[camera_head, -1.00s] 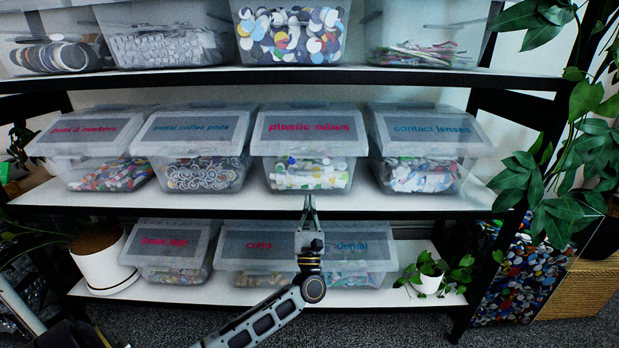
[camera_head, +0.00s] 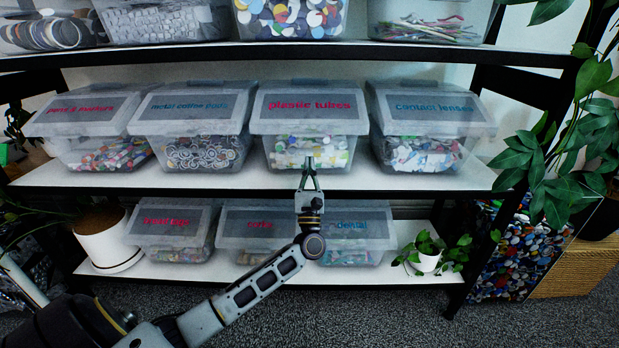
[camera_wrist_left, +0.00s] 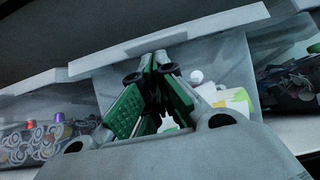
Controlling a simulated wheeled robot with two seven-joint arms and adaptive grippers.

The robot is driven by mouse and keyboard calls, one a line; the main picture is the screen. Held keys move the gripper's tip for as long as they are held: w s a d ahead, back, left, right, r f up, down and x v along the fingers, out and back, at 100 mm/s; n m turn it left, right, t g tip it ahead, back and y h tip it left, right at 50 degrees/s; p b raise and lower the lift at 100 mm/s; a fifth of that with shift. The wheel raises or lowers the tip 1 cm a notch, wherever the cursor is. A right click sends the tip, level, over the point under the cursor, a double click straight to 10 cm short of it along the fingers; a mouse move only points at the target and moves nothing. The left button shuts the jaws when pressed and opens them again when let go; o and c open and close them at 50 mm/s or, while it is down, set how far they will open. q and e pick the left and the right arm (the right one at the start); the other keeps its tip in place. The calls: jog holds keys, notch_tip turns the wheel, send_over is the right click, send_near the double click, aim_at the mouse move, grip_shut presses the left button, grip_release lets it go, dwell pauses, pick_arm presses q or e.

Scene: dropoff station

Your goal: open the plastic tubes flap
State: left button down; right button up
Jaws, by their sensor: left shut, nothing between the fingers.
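The plastic tubes bin (camera_head: 309,153) is a clear box on the middle shelf, between the coffee pods and contact lenses bins. Its sloping flap (camera_head: 310,103), lettered in red, is closed. My left gripper (camera_head: 309,160) is in front of the bin, below the flap's front edge, with its fingertips drawn together and nothing held. In the left wrist view, the shut green-padded fingers (camera_wrist_left: 155,62) point up towards the pale flap edge (camera_wrist_left: 170,40). I cannot tell whether the tips touch it. My right gripper is not in view.
Closed bins for metal coffee pods (camera_head: 190,112) and contact lenses (camera_head: 428,110) flank the plastic tubes bin closely. The top shelf (camera_head: 290,54) runs above the flap. The lower shelf holds more lidded bins and a small potted plant (camera_head: 428,260). Leafy foliage (camera_head: 560,160) hangs at the right.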

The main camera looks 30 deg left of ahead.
aim_at(310, 135)
pick_arm(q)
jog(key=shift+x, duration=2.6)
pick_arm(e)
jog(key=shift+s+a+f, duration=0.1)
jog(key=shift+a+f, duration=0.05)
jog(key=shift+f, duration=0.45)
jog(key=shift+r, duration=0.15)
pick_arm(q)
jog(key=shift+r, duration=0.15)
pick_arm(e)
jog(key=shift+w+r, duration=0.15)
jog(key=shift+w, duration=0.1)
pick_arm(q)
jog(key=shift+s+d+r+p, duration=0.15)
jog(key=shift+r+p, duration=0.05)
jog(key=shift+p, duration=0.45)
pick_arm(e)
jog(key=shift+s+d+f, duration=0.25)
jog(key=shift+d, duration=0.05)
pick_arm(q)
jog(key=shift+s+d+r+g+h+p, duration=0.15)
jog(key=shift+r+g+p, duration=0.1)
jog(key=shift+p, duration=0.3)
jog(key=shift+s+r+g+h+p, duration=0.1)
jog(key=shift+r+g+h+p, duration=0.1)
jog(key=shift+p, duration=0.3)
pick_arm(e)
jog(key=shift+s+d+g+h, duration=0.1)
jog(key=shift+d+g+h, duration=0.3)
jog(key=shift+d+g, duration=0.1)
